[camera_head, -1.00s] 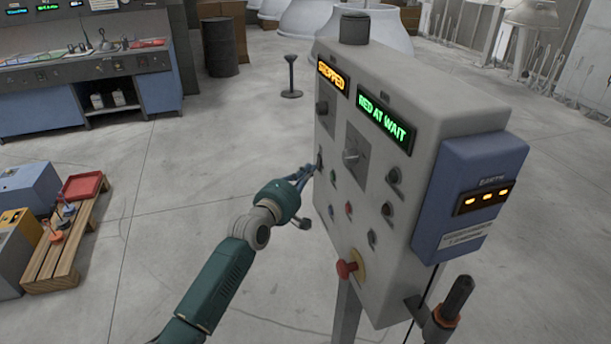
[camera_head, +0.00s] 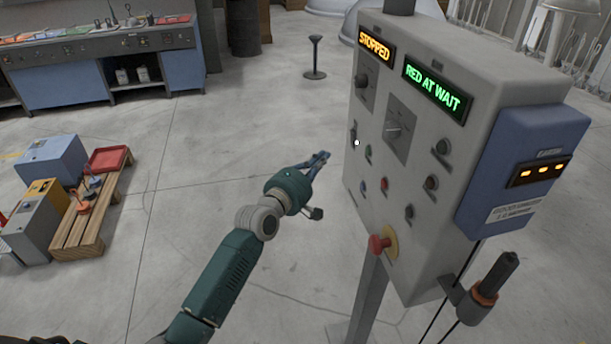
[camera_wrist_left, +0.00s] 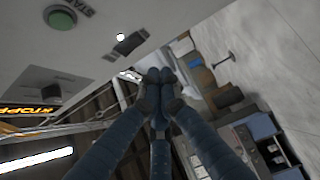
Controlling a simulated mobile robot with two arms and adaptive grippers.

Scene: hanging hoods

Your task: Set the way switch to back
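The grey control panel (camera_head: 425,55) stands right of centre in the head view. On its left edge is a small lever switch (camera_head: 353,132) with a bright white spot below it; the wrist view shows it as a toggle on a dark plate (camera_wrist_left: 125,46). A larger rotary knob (camera_head: 394,130) sits on a square plate, its pointer sideways. The labels are too small to tell which is the way switch. My left gripper (camera_head: 324,158) is left of the panel, apart from it and empty. Its fingertips (camera_wrist_left: 160,76) are together in the wrist view. My right gripper is out of view.
The panel displays read STOPPED (camera_head: 374,46) and RED AT WAIT (camera_head: 437,88). A green button (camera_wrist_left: 60,17) lies near the toggle. A red emergency knob (camera_head: 379,244) sticks out low on the panel. A wooden pallet (camera_head: 85,225) stands left; the floor between is clear.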

